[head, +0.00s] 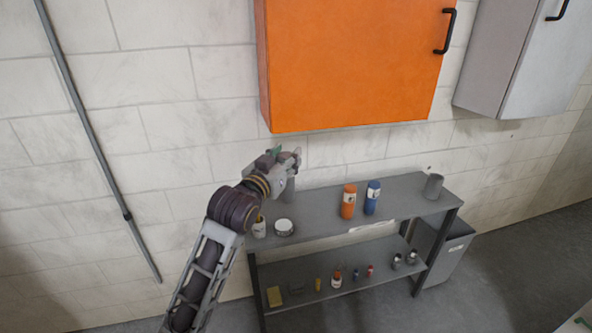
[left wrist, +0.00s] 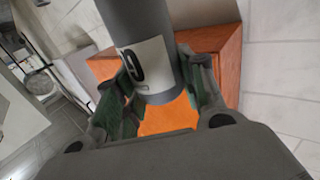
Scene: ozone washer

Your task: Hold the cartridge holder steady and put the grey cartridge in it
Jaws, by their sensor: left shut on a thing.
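My left gripper (head: 286,166) is raised above the left part of the shelf's top board, in front of the wall. It is shut on the grey cartridge (head: 289,190), which hangs below the fingers in the head view. In the left wrist view the cartridge (left wrist: 143,22) is a grey cylinder with a white label, held between the green-padded fingers of the gripper (left wrist: 162,72). A grey cup-like thing (head: 433,187) stands at the right end of the top board; I cannot tell if it is the cartridge holder. My right gripper is not in view.
An orange cartridge (head: 348,203) and a blue cartridge (head: 372,198) stand mid-shelf. A round white-topped tin (head: 284,227) and a small labelled cup (head: 259,228) are at left. Several small items line the lower board (head: 350,283). An orange cabinet (head: 350,65) hangs above.

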